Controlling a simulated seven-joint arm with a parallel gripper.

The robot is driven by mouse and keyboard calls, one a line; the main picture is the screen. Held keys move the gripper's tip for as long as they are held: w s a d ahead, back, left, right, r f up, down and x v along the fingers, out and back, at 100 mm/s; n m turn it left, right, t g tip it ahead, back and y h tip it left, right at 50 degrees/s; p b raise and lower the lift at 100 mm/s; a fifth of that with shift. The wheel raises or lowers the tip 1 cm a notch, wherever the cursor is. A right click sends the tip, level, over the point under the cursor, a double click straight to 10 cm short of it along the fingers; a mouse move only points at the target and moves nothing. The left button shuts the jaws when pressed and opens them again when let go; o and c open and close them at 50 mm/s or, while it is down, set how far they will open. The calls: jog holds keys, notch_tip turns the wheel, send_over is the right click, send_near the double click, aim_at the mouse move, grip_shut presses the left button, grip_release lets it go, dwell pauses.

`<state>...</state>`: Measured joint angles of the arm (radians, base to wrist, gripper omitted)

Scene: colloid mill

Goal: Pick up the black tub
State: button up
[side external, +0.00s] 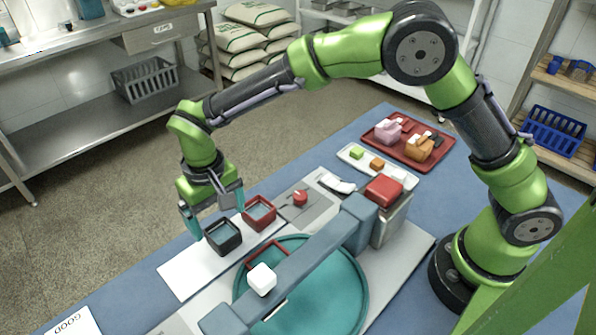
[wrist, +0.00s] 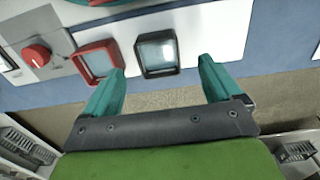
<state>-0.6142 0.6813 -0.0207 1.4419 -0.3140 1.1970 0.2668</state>
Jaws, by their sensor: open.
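The black tub (side external: 223,237) is a small square open container on the white board at the front of the blue table. It also shows in the wrist view (wrist: 158,53), ahead of the fingers and between their lines. My gripper (side external: 215,222) is open, with teal fingertips, and hangs just above and behind the black tub in the side view. In the wrist view my gripper (wrist: 160,80) has its fingers spread wide with nothing between them. The left finger overlaps the red tub (wrist: 98,60) in that view. I cannot tell whether the fingers touch either tub.
The red tub (side external: 259,213) stands close beside the black one. A red knob (side external: 299,197) sits on a grey panel nearby. The mill's teal round basin (side external: 345,300) and blue-grey beam (side external: 300,262) stand in front. A red tray (side external: 408,140) holds blocks farther back.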

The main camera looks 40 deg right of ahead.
aim_at(224, 233)
jog(key=f, duration=0.5)
jog(key=shift+s+d+f, duration=0.15)
jog(key=shift+s+f, duration=0.05)
jog(key=shift+f, duration=0.1)
